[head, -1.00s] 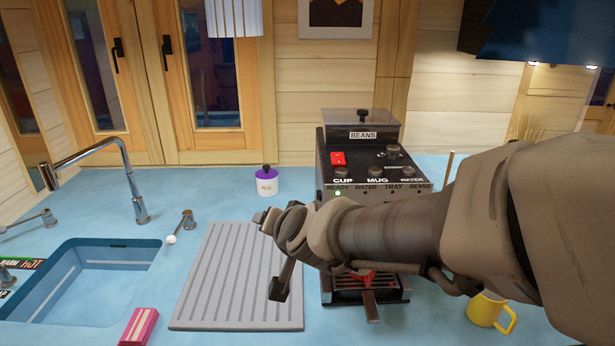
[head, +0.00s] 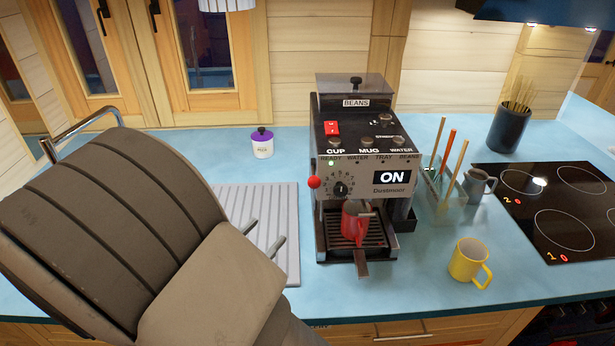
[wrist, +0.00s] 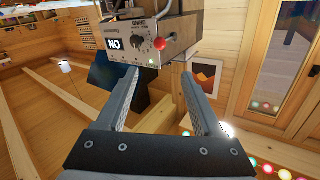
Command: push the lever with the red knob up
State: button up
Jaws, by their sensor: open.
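The coffee machine (head: 340,150) stands on the blue counter. The lever's red knob (head: 314,182) is at the left edge of its front, level with the dial; the lever's rod is hardly visible. My gripper (head: 265,236) is open and empty over the ribbed drainboard, left of and lower than the knob, with its two fingers toward the machine. A red mug (head: 354,222) stands under the spout on the drip tray.
A yellow mug (head: 468,262), a utensil holder (head: 440,190) and a grey jug (head: 479,184) stand right of the machine, before the cooktop (head: 545,205). A purple-lidded jar (head: 262,145) is behind the drainboard (head: 230,200). Counter in front of the yellow mug is free.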

aim_at(311, 186)
jog(key=p+x, duration=0.3)
jog(key=x, duration=1.4)
jog(key=shift+w+d, duration=0.1)
jog(key=shift+w, duration=0.05)
grip_shut()
dwell(0.8)
